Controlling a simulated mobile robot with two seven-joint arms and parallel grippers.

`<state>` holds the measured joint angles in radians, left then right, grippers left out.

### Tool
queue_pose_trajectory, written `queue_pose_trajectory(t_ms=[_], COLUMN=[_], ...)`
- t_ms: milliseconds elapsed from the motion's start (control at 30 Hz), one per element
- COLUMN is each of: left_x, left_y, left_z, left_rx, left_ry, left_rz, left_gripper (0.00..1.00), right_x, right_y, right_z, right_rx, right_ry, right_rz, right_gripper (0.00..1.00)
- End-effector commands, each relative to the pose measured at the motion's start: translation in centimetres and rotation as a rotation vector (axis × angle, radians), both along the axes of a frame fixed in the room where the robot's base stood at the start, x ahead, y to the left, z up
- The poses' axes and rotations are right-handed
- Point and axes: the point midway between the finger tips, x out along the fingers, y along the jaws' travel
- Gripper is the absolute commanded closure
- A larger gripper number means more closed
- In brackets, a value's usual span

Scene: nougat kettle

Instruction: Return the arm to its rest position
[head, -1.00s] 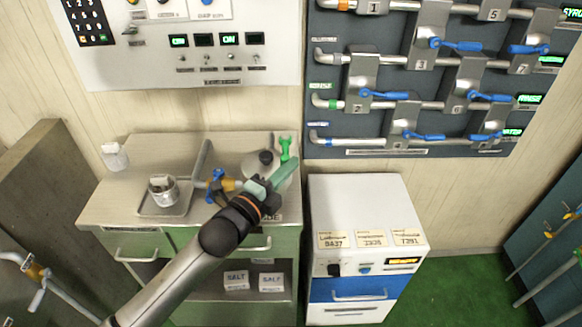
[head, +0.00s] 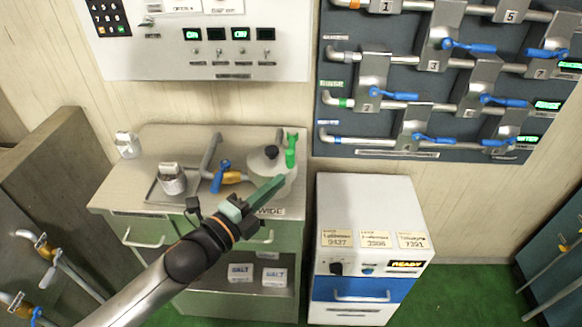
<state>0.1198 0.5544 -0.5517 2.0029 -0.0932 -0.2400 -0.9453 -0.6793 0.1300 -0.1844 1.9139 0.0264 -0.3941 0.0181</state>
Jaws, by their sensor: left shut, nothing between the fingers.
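My left arm comes in from the lower left. Its gripper (head: 262,193) is shut and empty, with green fingers pointing up and to the right. In the picture the fingers overlap the front of the counter and the lower part of a silvery kettle (head: 258,163) with a black knob. I cannot tell whether they touch it. My right gripper is not in view.
The counter (head: 135,197) holds a metal cup (head: 172,180), a tap with a blue handle (head: 221,176) and a green-handled valve (head: 291,150). A white-and-blue machine (head: 365,205) reading READY stands to the right. A valve panel (head: 400,150) is behind. Green floor (head: 470,290) is clear at lower right.

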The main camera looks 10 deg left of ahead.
Motion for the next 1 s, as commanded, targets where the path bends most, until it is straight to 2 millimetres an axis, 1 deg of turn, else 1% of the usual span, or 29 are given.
queue_pose_trajectory(t_ms=[133,200,267,367,400,467,500,567,600,667,700,800,833,900,1000], left_x=[-0.3,-0.4,-0.8,-2.2,-3.1,-4.8,-6.2,-8.5,-10.2,-12.9,-14.6,-18.2,-19.1,-20.5,-21.5], left_y=[0.2,0.3,0.5,1.2,1.6,2.3,2.9,3.7,4.3,5.1,5.5,6.5,6.6,7.0,7.2], left_z=[-0.1,-0.6,-1.9,-5.5,-7.4,-10.6,-12.7,-15.9,-17.8,-20.4,-21.9,-24.7,-25.3,-26.2,-26.8], left_rx=[-0.004,-0.030,-0.082,-0.243,-0.327,-0.467,-0.563,-0.700,-0.789,-0.911,-0.982,-1.120,-1.150,-1.203,-1.237], left_ry=[0.003,0.033,0.092,0.266,0.355,0.500,0.594,0.726,0.808,0.913,0.971,1.076,1.098,1.131,1.150], left_rz=[0.001,0.009,0.026,0.088,0.127,0.200,0.255,0.348,0.411,0.510,0.571,0.705,0.735,0.788,0.824], left_gripper=[1.00,1.00,1.00,1.00,1.00,1.00,1.00,1.00,1.00,1.00,1.00,1.00,1.00,1.00,1.00], right_x=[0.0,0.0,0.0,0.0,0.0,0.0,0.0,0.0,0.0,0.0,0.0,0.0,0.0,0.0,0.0], right_y=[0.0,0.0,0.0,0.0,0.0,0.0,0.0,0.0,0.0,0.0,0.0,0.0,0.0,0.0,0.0], right_z=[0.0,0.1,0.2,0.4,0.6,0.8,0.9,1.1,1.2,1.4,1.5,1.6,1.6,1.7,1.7], right_rx=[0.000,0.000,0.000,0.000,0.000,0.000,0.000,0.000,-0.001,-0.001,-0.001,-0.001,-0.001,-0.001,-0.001], right_ry=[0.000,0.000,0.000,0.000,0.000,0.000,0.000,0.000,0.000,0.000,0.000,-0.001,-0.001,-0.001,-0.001], right_rz=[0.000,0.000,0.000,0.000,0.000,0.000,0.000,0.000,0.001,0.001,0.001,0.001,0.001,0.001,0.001], right_gripper=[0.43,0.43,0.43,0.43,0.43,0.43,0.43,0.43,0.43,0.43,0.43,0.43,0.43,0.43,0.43])
